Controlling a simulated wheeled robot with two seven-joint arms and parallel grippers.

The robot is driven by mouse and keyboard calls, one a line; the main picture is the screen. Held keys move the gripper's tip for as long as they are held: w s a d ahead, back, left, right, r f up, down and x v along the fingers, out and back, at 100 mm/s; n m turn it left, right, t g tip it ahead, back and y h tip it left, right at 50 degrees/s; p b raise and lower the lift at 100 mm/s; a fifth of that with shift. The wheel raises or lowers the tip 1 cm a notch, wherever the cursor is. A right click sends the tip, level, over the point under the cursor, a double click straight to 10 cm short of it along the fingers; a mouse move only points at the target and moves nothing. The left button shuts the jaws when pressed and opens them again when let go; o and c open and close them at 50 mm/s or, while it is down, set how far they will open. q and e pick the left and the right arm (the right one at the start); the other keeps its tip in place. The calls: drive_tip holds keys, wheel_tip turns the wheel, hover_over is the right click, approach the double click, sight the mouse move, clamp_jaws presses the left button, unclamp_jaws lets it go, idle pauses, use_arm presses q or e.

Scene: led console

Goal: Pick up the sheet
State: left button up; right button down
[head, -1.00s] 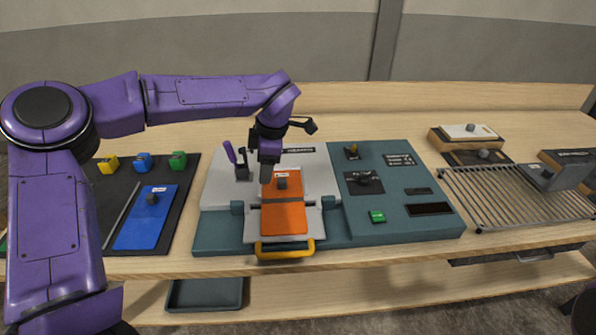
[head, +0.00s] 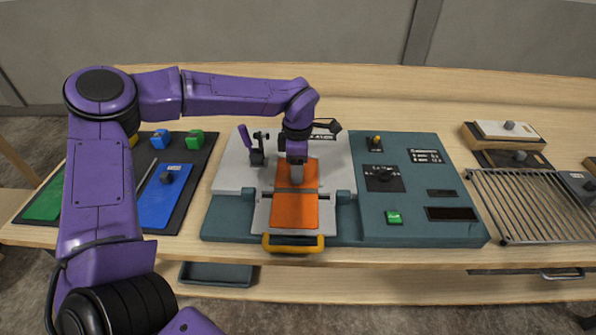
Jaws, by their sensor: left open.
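An orange sheet (head: 295,209) lies on the light grey plate of the teal console, behind a yellow handle (head: 293,244). My left gripper (head: 297,178) points down over the far part of the orange sheet. Its jaws are open, and they hide the sheet's small grey knob. I cannot tell whether the fingers touch the knob. A blue sheet (head: 165,203) with a grey knob and a green sheet (head: 45,200) lie on the dark mat at the left, the green one partly behind my left arm. My right gripper is not in view.
A wire rack (head: 530,205) is at the right.

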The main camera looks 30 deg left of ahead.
use_arm(q)
drive_tip(key=shift+s+r, duration=0.2)
drive_tip(key=shift+s, duration=0.15)
drive_tip(key=shift+c, duration=0.6)
drive_tip(key=shift+w, duration=0.1)
clamp_jaws()
